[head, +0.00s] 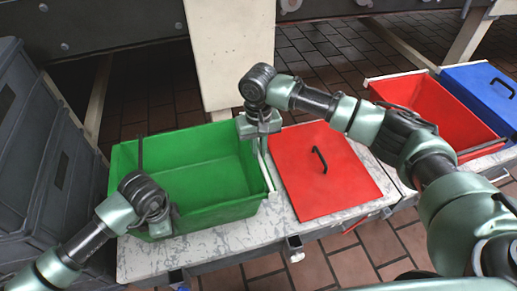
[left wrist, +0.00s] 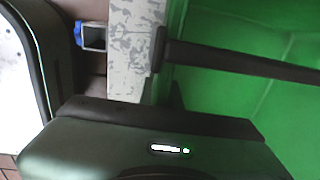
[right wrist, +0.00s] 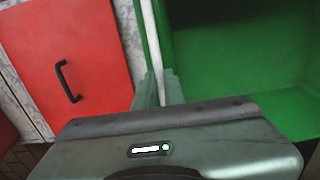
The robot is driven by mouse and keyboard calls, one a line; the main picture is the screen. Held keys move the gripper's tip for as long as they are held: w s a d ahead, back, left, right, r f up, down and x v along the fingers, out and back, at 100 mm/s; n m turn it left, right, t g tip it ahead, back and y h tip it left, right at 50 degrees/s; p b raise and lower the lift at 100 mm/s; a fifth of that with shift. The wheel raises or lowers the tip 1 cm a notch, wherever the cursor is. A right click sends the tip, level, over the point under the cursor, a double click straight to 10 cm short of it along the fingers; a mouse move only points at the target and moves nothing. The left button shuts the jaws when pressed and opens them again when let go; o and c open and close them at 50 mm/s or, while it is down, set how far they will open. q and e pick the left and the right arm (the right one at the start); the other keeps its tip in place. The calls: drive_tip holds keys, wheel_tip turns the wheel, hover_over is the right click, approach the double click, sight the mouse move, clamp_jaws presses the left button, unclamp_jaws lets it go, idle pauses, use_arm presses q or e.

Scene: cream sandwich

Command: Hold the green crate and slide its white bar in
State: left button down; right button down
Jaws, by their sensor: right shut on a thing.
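The green crate (head: 215,155) stands open on the left part of the pale marbled table; its inside also fills the right of the left wrist view (left wrist: 225,110). The white bar (head: 267,174) lies along the crate's right rim. My right gripper (head: 257,127) is shut on the white bar near its far end; the bar shows between its fingers in the right wrist view (right wrist: 151,40). Whether the bar is seated in the rim is unclear. My left gripper (head: 160,220) is at the crate's near left wall; its fingertips are mostly hidden.
A dark bar (left wrist: 240,60) runs across the crate near its left side. A red lid (head: 330,180) with a black handle lies just right of the crate. A red crate (head: 425,105) and a blue lid (head: 480,85) stand farther right. Grey crates (head: 40,140) are stacked at left.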

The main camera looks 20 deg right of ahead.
drive_tip(key=shift+a, duration=0.1)
drive_tip(key=a, duration=0.8)
drive_tip(key=shift+a, duration=0.15)
drive_tip(key=c, duration=1.5)
unclamp_jaws()
use_arm(q)
drive_tip(key=shift+d, duration=0.1)
use_arm(e)
wheel_tip(320, 180, up, 12)
drive_tip(key=shift+r, duration=0.1)
